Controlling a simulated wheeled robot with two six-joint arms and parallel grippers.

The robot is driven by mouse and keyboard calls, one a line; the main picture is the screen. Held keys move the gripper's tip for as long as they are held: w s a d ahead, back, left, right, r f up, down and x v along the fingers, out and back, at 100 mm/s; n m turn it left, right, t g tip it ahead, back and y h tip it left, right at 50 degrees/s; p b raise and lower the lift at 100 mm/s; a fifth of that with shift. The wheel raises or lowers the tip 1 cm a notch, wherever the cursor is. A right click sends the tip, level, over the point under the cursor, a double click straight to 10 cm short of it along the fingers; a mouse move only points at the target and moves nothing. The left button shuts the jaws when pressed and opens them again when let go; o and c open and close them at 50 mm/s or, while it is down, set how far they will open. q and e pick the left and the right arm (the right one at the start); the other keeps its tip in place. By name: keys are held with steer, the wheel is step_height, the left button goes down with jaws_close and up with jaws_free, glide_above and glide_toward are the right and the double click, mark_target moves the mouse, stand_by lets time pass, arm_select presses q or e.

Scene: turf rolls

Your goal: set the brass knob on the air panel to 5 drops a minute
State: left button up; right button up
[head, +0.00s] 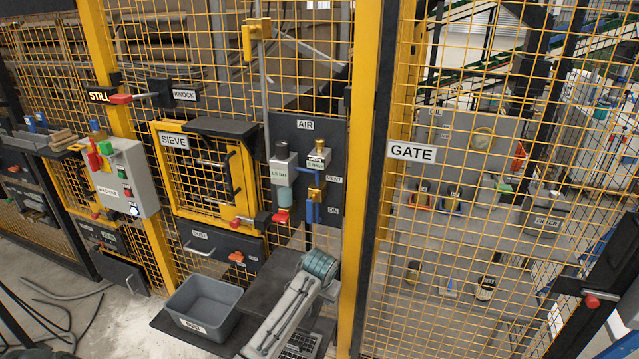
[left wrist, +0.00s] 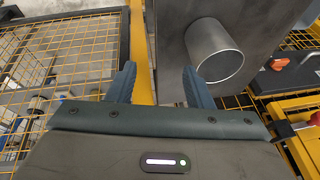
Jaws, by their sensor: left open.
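The dark AIR panel (head: 293,132) hangs on the fence left of the thick yellow post in the head view. The brass knob (head: 319,143) sits at its upper right, above a small label too small to read surely. Below it are blue piping and a brass valve (head: 316,195) beside the VENT and ON labels. My left gripper (head: 320,262) is below the panel, apart from the knob; its fingertips are hidden there. The left wrist view shows its two blue-grey fingers (left wrist: 160,75) spread and empty. The knob is not visible there. My right gripper is not in view.
A grey unit (head: 284,168) with a pressure label is left of the knob. The red-tipped SIEVE latch (head: 280,216) is lower left. The yellow post (head: 360,150) and GATE mesh are right. A grey metal cylinder (left wrist: 218,52) is close beyond the fingers in the left wrist view.

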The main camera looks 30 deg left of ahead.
arm_select(q)
steer(key=w+a+r, duration=0.2)
steer(key=w+r, duration=0.4)
steer(key=r, duration=0.4)
steer(key=n+p, duration=0.2)
steer(key=n, duration=0.2)
glide_toward(320, 139)
steer(key=p+x, duration=0.4)
steer(key=x, duration=0.5)
steer(key=shift+s+f, duration=0.1)
steer(key=shift+a+f+p, duration=0.1)
steer(key=shift+f+p, duration=0.2)
steer(key=shift+f, duration=0.1)
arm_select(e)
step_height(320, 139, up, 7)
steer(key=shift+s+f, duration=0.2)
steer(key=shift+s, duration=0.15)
arm_select(q)
steer(key=shift+c, duration=0.5)
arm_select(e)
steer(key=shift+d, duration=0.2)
arm_select(q)
steer(key=c, duration=0.9)
steer(key=shift+t, duration=0.3)
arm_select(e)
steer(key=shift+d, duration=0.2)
